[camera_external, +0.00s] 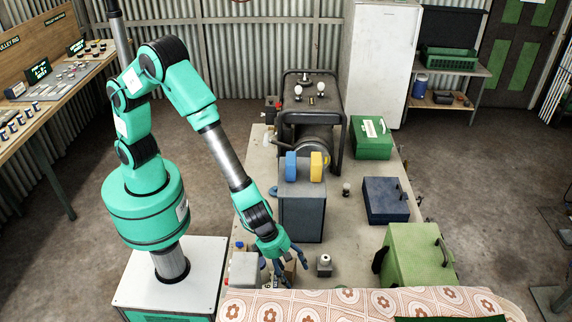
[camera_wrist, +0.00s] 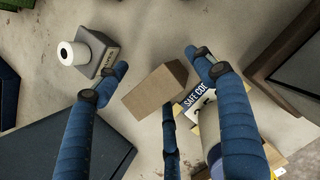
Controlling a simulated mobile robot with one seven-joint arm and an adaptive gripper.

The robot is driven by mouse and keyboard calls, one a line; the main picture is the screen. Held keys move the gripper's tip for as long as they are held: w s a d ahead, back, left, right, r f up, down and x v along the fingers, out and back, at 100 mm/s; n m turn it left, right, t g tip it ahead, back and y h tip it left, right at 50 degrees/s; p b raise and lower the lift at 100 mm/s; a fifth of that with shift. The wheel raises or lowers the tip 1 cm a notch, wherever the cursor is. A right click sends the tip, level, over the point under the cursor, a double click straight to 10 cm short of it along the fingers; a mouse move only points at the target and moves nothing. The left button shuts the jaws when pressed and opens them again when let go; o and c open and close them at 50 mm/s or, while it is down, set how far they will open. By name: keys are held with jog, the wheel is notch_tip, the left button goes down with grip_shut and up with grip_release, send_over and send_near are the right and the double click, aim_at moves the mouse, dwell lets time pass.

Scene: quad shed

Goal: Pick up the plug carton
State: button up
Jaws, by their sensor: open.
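A small plain brown cardboard carton (camera_wrist: 150,94), likely the plug carton, lies between the spread blue fingers of my gripper (camera_wrist: 155,84) in the wrist view. No label shows on its visible faces. In the external view my gripper (camera_external: 283,264) is low over the near part of the bench, pointing down. The carton (camera_external: 291,270) shows there only partly, behind the fingers. The fingers are open, and I cannot tell whether any touches the carton.
A grey block with a white knob (camera_external: 324,265) stands to the right. A card lettered "SAFE CO" (camera_wrist: 194,103) lies close to the carton. Beyond on the bench (camera_external: 345,245) stand a grey box (camera_external: 302,215), a blue case (camera_external: 386,203) and a green case (camera_external: 415,258).

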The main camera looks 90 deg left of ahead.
dwell(0.3)
jog(key=c, duration=1.7)
jog(key=shift+c, duration=0.2)
jog(key=shift+r+p, duration=2.4)
jog(key=shift+r, duration=2.6)
